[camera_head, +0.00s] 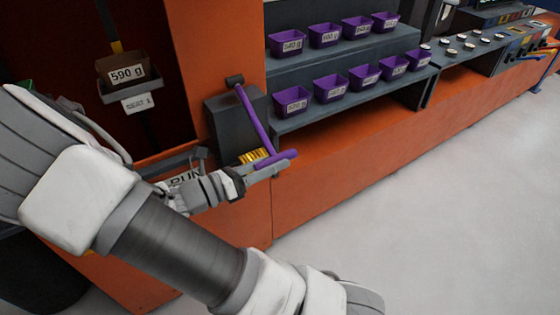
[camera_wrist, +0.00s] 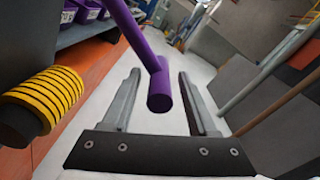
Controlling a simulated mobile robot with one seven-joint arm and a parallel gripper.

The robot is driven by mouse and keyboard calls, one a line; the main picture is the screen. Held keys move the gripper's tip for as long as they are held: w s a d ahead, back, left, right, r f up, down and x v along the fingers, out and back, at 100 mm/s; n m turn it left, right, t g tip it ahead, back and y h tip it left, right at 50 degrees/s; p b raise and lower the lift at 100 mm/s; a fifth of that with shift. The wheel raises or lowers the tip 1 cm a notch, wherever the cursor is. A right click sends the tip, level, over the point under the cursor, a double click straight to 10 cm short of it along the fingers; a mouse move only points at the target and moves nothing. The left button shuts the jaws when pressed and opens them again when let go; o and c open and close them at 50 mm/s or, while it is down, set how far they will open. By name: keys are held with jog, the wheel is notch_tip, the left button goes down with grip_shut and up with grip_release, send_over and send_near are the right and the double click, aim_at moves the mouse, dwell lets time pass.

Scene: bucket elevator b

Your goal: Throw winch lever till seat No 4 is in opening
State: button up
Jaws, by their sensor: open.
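The purple winch lever (camera_head: 252,118) slants down from a dark grey housing (camera_head: 225,125) and ends in a crossbar handle (camera_head: 275,158). A yellow-black drum (camera_head: 252,156) sits beside it. My gripper (camera_head: 284,162) is at the handle. In the wrist view the open jaws (camera_wrist: 159,74) have the handle (camera_wrist: 159,92) between them, with gaps on both sides. In the tall dark opening (camera_head: 165,90) at left, a brown bucket (camera_head: 122,70) marked 590 g sits on a grey seat (camera_head: 128,94). The seat's small label (camera_head: 137,102) is too small to read.
Stepped dark shelves (camera_head: 340,95) right of the lever hold several purple bins (camera_head: 292,101) with gram labels. A counter with dials (camera_head: 470,45) lies farther right. The grey floor (camera_head: 430,210) is clear.

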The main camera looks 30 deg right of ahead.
jog(key=shift+d, duration=1.25)
grip_shut()
dwell(0.5)
